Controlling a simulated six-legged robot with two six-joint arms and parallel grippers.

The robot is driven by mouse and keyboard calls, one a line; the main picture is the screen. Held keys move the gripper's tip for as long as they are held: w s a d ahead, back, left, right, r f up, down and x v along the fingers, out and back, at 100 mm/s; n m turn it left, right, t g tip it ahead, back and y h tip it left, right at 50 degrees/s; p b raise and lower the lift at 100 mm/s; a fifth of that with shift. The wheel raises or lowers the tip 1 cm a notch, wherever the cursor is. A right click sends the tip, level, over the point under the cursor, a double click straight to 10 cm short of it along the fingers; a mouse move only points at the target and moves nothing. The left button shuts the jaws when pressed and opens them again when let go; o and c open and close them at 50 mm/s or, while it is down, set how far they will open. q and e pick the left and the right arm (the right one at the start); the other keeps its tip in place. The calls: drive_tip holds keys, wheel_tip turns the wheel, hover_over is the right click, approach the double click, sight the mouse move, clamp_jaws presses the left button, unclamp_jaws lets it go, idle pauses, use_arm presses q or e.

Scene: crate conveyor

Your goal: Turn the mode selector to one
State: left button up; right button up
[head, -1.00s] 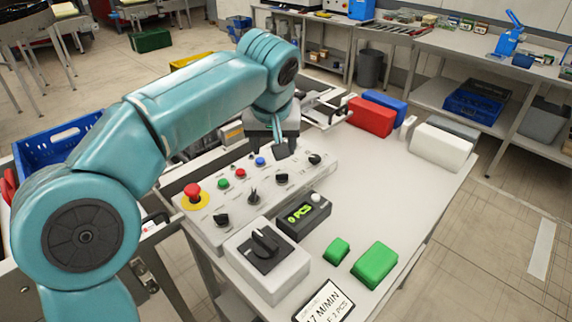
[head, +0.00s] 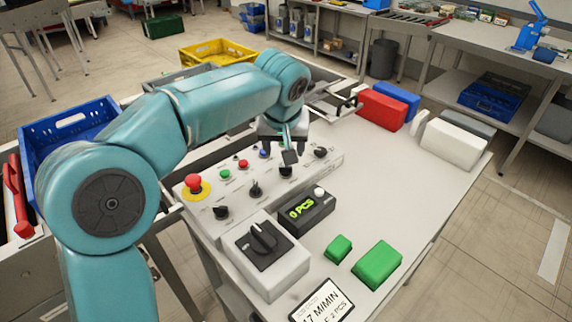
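The white sloped control panel (head: 245,205) carries several small black knobs, among them one at its near left (head: 221,212), one at its middle (head: 256,189), one under the gripper (head: 286,171) and one at its far right (head: 321,152). Their labels are too small to read, so I cannot tell which is the mode selector. A large black rotary switch (head: 263,238) sits on a white box in front. My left gripper (head: 289,156) points down just above the knob at the panel's right half. Whether it touches that knob, and its finger gap, are unclear. My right gripper is out of view.
A red emergency button (head: 194,183) and green, red and blue buttons sit on the panel. The table's right middle is clear.

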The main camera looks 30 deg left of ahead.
sight(285, 174)
use_arm(q)
drive_tip(key=x, duration=0.9)
drive_tip(key=shift+w+f, duration=0.15)
drive_tip(key=shift+f, duration=0.15)
drive_tip(key=c, duration=1)
